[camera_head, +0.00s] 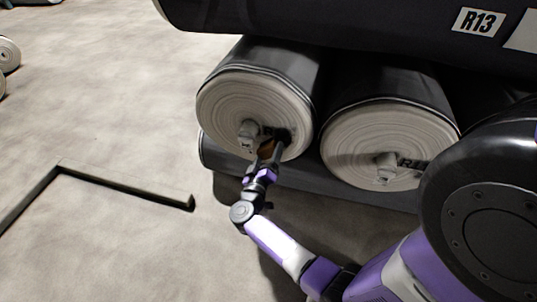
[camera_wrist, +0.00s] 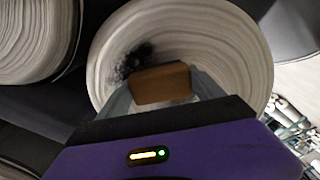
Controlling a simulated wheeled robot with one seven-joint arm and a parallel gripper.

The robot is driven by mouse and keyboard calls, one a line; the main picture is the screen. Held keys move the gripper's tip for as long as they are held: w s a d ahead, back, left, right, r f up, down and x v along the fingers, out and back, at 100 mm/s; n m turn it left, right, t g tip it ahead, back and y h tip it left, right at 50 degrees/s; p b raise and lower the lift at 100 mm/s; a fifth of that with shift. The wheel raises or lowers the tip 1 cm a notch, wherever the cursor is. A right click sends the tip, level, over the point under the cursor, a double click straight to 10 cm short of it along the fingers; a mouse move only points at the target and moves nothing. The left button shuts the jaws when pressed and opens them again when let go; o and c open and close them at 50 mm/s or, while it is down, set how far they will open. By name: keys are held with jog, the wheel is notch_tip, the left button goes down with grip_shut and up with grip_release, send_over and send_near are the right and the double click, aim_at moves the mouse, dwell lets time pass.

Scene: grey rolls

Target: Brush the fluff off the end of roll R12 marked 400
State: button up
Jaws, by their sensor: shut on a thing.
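My gripper (camera_head: 266,152) is shut on a brown block-shaped brush (camera_wrist: 161,83), held in front of the left roll end (camera_head: 250,105). That pale, ringed end also fills the middle of the wrist view (camera_wrist: 215,45). A dark fuzzy patch of fluff (camera_wrist: 133,62) lies on it, just above and left of the brush. In the head view, dark marks beside the gripper are partly covered, and the roll's label is mostly hidden. I cannot tell whether the brush touches the end. No 400 mark is readable.
A second roll end (camera_head: 375,135) with a partly readable R1 label lies to the right. A dark roll labelled R13 (camera_head: 480,21) lies across above both. A low dark angled rail (camera_head: 125,190) lies on the floor at left; the floor around it is clear.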

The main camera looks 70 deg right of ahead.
jog(key=shift+w+d+b, duration=0.1)
jog(key=shift+d+b, duration=0.35)
jog(key=shift+d, duration=0.5)
dwell(0.5)
